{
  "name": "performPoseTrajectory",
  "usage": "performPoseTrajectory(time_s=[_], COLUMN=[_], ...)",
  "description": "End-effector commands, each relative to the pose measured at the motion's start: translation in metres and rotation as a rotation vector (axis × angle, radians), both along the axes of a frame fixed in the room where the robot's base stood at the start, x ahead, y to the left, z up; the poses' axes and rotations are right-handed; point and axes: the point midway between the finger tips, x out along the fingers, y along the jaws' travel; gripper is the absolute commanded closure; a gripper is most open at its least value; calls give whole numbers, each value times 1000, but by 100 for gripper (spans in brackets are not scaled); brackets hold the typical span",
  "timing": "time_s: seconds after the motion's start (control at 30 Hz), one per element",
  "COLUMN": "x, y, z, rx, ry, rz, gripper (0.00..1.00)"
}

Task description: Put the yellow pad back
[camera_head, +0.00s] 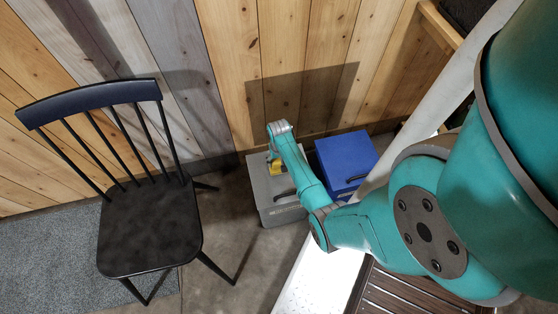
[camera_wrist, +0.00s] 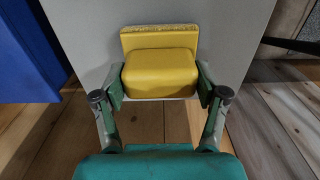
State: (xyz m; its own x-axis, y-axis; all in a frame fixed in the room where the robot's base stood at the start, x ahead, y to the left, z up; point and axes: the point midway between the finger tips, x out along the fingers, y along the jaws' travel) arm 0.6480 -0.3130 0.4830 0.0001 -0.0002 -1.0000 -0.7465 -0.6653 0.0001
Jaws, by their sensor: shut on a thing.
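The yellow pad (camera_wrist: 160,72) shows in the wrist view between the two fingers of my gripper (camera_wrist: 161,88), which is shut on its sides. The pad has a smooth rounded front part and a thin rough-edged strip behind it. It lies against or just above a flat grey surface. In the head view the pad (camera_head: 273,167) is a small yellow patch at the end of my arm, over the top of a grey box (camera_head: 262,188). My arm hides part of the pad and the box. I cannot tell whether the pad touches the box.
A blue box (camera_head: 345,158) with a dark handle stands right of the grey box, close to the planked wall (camera_head: 290,60). A black chair (camera_head: 150,228) stands to the left, partly by a grey rug (camera_head: 60,255). A slatted brown surface (camera_head: 400,292) lies at the bottom right.

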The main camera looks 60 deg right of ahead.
Motion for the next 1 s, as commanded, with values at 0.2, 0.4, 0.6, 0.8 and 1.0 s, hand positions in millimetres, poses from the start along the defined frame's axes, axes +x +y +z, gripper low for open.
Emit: performPoseTrajectory(time_s=[0.2,0.4,0.6,0.8,1.0], x=[0,0,0,1,1], y=[0,0,0,-1,0], z=[-2,-2,1,25,66], rx=[0,0,0,-3,-2], ry=[0,0,0,-3,-2], rz=[0,0,0,0,0], gripper=[3,3,3,3,3])
